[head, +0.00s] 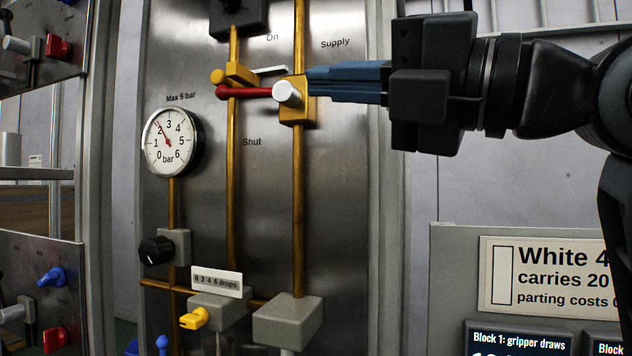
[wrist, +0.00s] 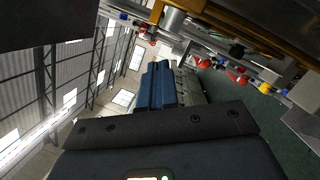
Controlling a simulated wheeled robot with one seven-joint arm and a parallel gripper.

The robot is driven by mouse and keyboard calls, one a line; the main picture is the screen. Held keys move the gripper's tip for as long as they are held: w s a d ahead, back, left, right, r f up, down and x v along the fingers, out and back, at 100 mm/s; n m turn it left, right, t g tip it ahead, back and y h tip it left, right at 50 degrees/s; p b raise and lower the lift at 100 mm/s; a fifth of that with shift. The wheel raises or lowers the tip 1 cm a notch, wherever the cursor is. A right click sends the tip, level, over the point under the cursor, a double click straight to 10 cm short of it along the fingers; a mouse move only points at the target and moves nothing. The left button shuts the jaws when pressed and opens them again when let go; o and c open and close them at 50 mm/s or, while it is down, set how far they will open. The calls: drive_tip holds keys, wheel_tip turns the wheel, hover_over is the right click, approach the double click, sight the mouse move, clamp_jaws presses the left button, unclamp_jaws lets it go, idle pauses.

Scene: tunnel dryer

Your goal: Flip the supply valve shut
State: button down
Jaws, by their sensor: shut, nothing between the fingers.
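The supply valve (head: 298,112) is a brass block on the right-hand brass pipe, below the "Supply" label, with a pale round hub on its front. Its red lever (head: 250,92) points left from the hub, roughly level across the pipe. The "On" label (head: 272,37) is above the lever and the "Shut" label (head: 252,142) is below it. My gripper (head: 312,80), with blue fingers, is shut and empty. It comes from the right, its tips at the valve's upper right edge in the picture; I cannot tell if they touch. The blue fingers also show in the wrist view (wrist: 158,85).
A yellow fitting (head: 240,73) with a pale rod is just above the lever on the left pipe. A round pressure gauge (head: 170,142), black knob (head: 156,251) and yellow tap (head: 194,319) are lower on the panel. A sign (head: 550,275) stands lower right.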

drive_tip(key=w+d+f+m+t+h, duration=0.2)
drive_tip(key=d+f+m+t+h, duration=0.25)
drive_tip(key=f+m, duration=0.75)
drive_tip(key=w+d+f+m+t+h, duration=0.1)
drive_tip(key=d+f+m+t+h, duration=0.35)
drive_tip(key=f+m, duration=0.85)
drive_tip(key=s+d+f+m+h, duration=0.2)
drive_tip(key=s+f+m, duration=0.1)
drive_tip(key=s+f, duration=0.3)
drive_tip(key=s+d+f+m+g+h, duration=0.1)
drive_tip(key=s+d+f+m+h, duration=0.1)
drive_tip(key=s+f, duration=0.3)
drive_tip(key=s+d+f+m+h, duration=0.3)
drive_tip(key=s+f, duration=0.3)
drive_tip(key=f, duration=0.6)
drive_tip(key=shift+s+d+m+g, duration=0.1)
drive_tip(key=shift+s+m+g, duration=0.25)
drive_tip(key=shift+m+g, duration=0.05)
drive_tip(key=s+d+f+m+g+h, duration=0.1)
drive_tip(key=s+d+f+m+g, duration=0.1)
drive_tip(key=s, duration=1.7)
drive_tip(key=shift+d+f+g, duration=0.3)
drive_tip(key=shift+d+f, duration=0.15)
drive_tip(key=shift+d, duration=0.2)
